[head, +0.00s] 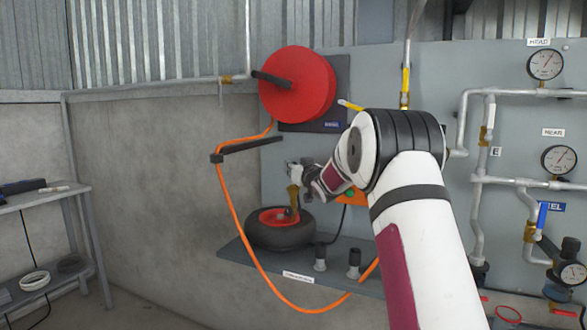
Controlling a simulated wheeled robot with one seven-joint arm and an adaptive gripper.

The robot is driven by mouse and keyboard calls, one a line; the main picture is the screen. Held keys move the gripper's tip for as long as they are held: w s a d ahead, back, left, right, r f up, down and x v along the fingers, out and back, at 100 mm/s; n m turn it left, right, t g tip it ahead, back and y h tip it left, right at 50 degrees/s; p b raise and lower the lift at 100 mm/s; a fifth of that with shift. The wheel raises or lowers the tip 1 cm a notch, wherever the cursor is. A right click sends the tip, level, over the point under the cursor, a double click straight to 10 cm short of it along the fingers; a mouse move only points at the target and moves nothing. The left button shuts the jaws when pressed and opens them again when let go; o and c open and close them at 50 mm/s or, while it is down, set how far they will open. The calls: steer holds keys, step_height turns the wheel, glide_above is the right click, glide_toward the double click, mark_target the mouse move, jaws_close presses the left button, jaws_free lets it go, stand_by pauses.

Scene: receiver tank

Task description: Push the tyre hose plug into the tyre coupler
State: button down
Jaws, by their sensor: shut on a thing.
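My gripper (294,184) is above the tyre and is shut on a small brass-coloured piece, which looks like the tyre hose plug (293,197). The piece points down toward the tyre's red hub. The tyre (282,236) lies flat on a grey shelf, black with a red centre. A small dark fitting (287,213) stands at the hub just below the piece and may be the tyre coupler. I cannot tell whether the two touch. My gripper's fingers are small and partly hidden in this view.
Two dark-topped fittings (320,257) stand right of the tyre. Pipes and gauges (545,64) fill the right wall panel.

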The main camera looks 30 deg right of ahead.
steer(key=shift+f+b, duration=0.55)
steer(key=shift+f, duration=0.25)
steer(key=c, duration=1.4)
jaws_free()
steer(key=shift+s, duration=0.1)
steer(key=s+a, duration=0.1)
steer(key=s, duration=1)
steer(key=shift+s+a, duration=0.25)
steer(key=shift+s, duration=0.15)
